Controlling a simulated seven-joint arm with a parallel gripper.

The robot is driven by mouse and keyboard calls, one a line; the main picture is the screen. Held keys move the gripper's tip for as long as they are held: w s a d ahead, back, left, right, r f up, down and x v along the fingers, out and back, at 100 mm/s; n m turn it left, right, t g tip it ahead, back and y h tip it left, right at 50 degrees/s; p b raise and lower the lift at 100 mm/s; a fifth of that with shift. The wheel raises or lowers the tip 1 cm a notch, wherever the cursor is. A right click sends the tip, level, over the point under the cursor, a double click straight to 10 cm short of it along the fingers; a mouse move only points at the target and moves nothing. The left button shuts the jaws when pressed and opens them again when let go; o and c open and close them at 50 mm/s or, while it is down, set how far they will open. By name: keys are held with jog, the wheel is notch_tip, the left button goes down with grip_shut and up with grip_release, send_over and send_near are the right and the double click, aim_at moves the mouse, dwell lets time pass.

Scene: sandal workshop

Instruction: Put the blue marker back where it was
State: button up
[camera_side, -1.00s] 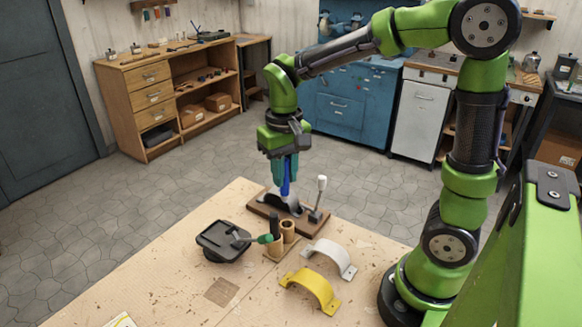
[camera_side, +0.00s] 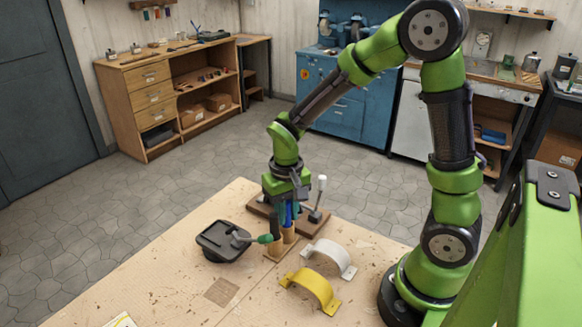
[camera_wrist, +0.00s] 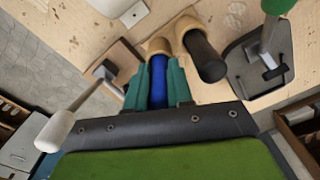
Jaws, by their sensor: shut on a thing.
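My gripper (camera_side: 288,212) is shut on the blue marker (camera_side: 289,217), which it holds upright at the wooden pen holder (camera_side: 274,249). In the wrist view the blue marker (camera_wrist: 159,80) is between the teal fingers (camera_wrist: 158,85). Its lower end is at the mouth of one wooden tube (camera_wrist: 160,45); I cannot tell how deep it is. A black marker (camera_wrist: 204,57) stands in the other tube (camera_wrist: 189,25), beside it.
A black stand (camera_side: 218,243) with a green-handled tool (camera_side: 262,239) is close left of the holder. A wooden board (camera_side: 262,211) with a white-handled tool (camera_side: 320,190) is behind. White (camera_side: 328,256) and yellow (camera_side: 313,288) arched pieces lie in front and right.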

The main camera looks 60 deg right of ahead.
jog(key=shift+f, duration=0.2)
jog(key=o, duration=0.5)
jog(key=shift+r, duration=0.1)
notch_tip(320, 180, up, 12)
jog(key=shift+r, duration=0.15)
jog(key=shift+s+a+r+n+t+y, duration=0.3)
jog(key=shift+s+a+r+t, duration=0.5)
jog(key=shift+s+t, duration=0.55)
jog(key=shift+s+a+r+n+t+y, duration=0.15)
jog(key=shift+s+a+r+t+y, duration=0.3)
jog(key=shift+s+r+t, duration=0.9)
jog(key=shift+s+a+r+n+t+y, duration=0.25)
jog(key=shift+s+a+r+t, duration=0.55)
jog(key=shift+s, duration=1)
jog(key=shift+d+f, duration=0.1)
jog(key=shift+f, duration=0.1)
